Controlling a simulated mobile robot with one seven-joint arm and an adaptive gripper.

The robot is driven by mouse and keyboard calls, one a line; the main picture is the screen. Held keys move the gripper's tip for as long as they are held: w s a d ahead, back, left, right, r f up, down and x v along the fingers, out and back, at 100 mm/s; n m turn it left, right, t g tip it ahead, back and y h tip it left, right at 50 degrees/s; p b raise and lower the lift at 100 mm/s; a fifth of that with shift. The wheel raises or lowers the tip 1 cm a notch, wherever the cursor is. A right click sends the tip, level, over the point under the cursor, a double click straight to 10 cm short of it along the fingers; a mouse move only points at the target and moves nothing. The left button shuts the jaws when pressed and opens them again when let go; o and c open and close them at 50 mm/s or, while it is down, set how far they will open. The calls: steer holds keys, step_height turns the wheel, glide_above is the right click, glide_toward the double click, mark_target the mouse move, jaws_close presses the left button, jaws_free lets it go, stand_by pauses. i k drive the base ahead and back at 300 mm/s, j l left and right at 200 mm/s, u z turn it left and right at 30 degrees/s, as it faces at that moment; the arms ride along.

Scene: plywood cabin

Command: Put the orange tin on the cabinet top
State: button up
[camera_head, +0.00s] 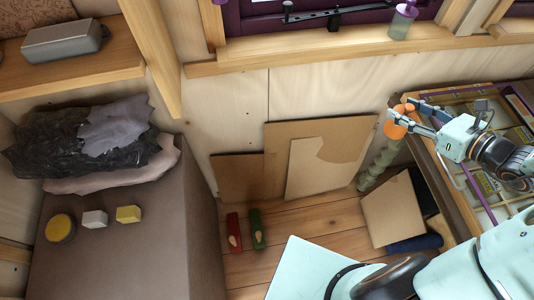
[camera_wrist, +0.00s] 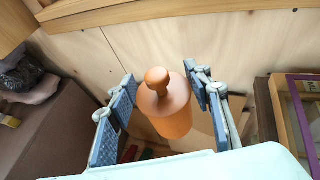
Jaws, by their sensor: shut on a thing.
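The orange tin (camera_head: 394,130), a cylinder with a round knob on top, is in my gripper (camera_head: 408,117) at the right of the head view. In the wrist view the tin (camera_wrist: 170,112) stands between the two blue-grey fingers of my gripper (camera_wrist: 160,108), knob towards the camera. It is held in the air, beside a wooden cabinet with a glazed, divided top (camera_head: 447,108). A brown box-like unit (camera_head: 185,215) with a flat top stands at the left. I cannot tell from the frames which one the task calls the cabinet.
Dark and grey cloths (camera_head: 110,135), a yellow round tin (camera_head: 60,228), a white block (camera_head: 95,219) and a yellow block (camera_head: 129,214) lie on the brown unit. A window sill (camera_head: 300,57) runs behind. A green stacked column (camera_head: 378,165) is below my gripper. Cardboard sheets (camera_head: 325,160) lean on the wall.

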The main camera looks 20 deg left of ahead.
mark_target(72, 283)
steer(key=k, duration=0.65)
steer(key=k+u, duration=0.35)
steer(key=u, duration=1.25)
steer(key=j+u, duration=0.15)
steer(key=j, duration=0.15)
steer(key=i+j+u, duration=0.15)
steer(key=j, duration=0.65)
steer(key=i, duration=0.05)
